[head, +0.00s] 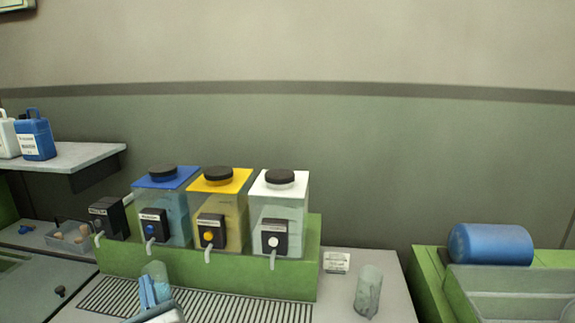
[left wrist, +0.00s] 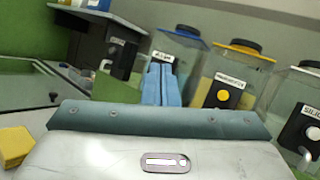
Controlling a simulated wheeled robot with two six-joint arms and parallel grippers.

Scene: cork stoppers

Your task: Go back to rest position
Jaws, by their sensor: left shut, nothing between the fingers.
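My left gripper (head: 147,291) is at the lower left of the head view, over the slotted drip grille in front of the dispensers. Its two blue fingers are together and hold nothing. They also show in the left wrist view (left wrist: 158,84), pointing toward the dispenser with the blue lid. A clear greenish cup (head: 156,270) shows just behind the fingers in the head view; I cannot tell whether they touch it. My right gripper is not in view.
Dispensers with blue (head: 166,178), yellow (head: 221,181) and white lids (head: 279,184) stand on a green base (head: 206,266). A cup (head: 368,290) stands right of the grille. A tray of corks (head: 68,238) is at left, a blue cylinder (head: 490,244) at right.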

